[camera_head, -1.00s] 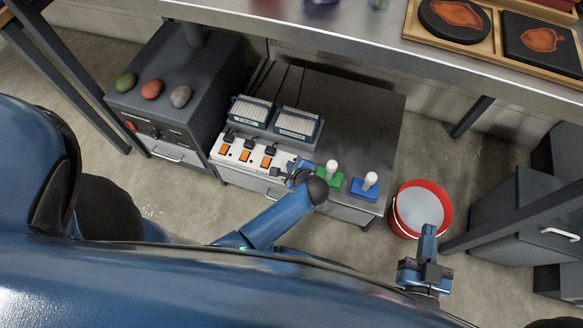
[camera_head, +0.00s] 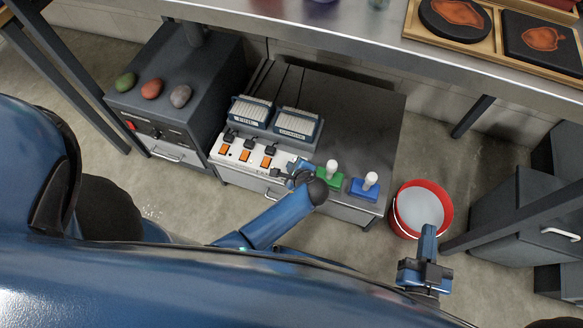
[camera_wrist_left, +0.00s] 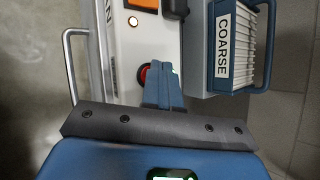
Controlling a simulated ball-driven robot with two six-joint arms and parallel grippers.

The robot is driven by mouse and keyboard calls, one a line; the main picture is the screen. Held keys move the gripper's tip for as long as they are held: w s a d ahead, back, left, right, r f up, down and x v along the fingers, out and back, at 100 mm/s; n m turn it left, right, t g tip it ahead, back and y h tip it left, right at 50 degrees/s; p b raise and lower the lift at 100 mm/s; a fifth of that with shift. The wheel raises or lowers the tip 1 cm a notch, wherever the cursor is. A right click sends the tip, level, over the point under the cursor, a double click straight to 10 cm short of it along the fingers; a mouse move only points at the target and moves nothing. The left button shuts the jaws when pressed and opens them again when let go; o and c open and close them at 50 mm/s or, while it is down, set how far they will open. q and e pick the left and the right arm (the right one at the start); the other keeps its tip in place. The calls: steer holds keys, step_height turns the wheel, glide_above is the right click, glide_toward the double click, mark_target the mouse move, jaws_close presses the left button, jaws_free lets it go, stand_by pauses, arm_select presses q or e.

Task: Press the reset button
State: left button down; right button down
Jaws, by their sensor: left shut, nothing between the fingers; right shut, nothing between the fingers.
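The reset button (camera_wrist_left: 144,74) is a small red round button on the white power strip (camera_head: 247,152), at the strip's end past the orange switches. It shows in the left wrist view, partly hidden behind the fingers of my left gripper (camera_wrist_left: 161,72). In the head view my left gripper (camera_head: 301,167) is at the right end of the strip and hides the button there. Its fingers are shut with nothing between them; whether they touch the button, I cannot tell. My right gripper (camera_head: 428,238) is shut and empty in front of the red bucket.
Two labelled filter boxes (camera_head: 297,123) stand behind the strip, close to my left gripper. A green block (camera_head: 327,177) and a blue block (camera_head: 364,189) with white knobs stand to its right. The red bucket (camera_head: 446,212) is on the floor. A metal shelf (camera_head: 340,35) overhangs the back.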

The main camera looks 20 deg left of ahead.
stand_by(0.5)
arm_select(q)
steer(key=shift+r+p, duration=0.75)
steer(key=shift+p, duration=0.3)
step_height(320, 180, up, 5)
steer(key=p, duration=0.5)
steer(key=shift+p, duration=0.3)
stand_by(0.5)
